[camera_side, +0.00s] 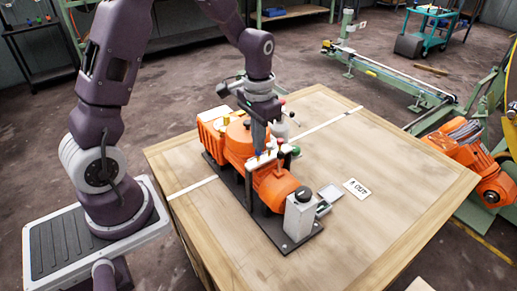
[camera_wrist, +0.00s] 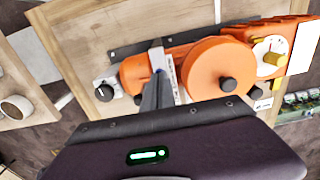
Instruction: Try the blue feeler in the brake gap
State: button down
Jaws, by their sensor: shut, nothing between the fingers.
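The orange machine (camera_side: 238,138) lies on a dark base plate on the wooden table; it also shows in the wrist view (camera_wrist: 215,72). A white strip (camera_side: 264,161) with small coloured pieces sits across it. My gripper (camera_side: 259,150) points down just above this strip, with its fingers together and nothing seen between them. In the wrist view the fingers (camera_wrist: 158,78) come down beside the strip. A small blue piece (camera_wrist: 159,71), perhaps the blue feeler, shows right at the fingertips; whether they touch it I cannot tell. The brake gap cannot be made out.
A grey box with a black knob (camera_side: 303,193) stands at the machine's near end. A white card (camera_side: 357,187) and a small grey plate (camera_side: 331,192) lie to its right. A dial (camera_wrist: 270,56) is on the machine's far end. The right of the table (camera_side: 410,170) is clear.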

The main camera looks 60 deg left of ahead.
jog(key=shift+f, duration=0.55)
dwell(0.5)
jog(key=shift+r, duration=3.5)
jog(key=s+d+r+t, duration=0.2)
jog(key=s+d+r, duration=0.2)
jog(key=s+r, duration=0.4)
jog(key=s+d+r+t, duration=0.1)
jog(key=s+d+r, duration=0.1)
jog(key=s, duration=0.4)
jog(key=s+d+r+t, duration=0.1)
jog(key=s+t, duration=0.1)
jog(key=s, duration=0.3)
jog(key=shift+s+d+r+t, duration=0.3)
jog(key=shift+s+d+r, duration=0.05)
jog(key=shift+s+r, duration=0.05)
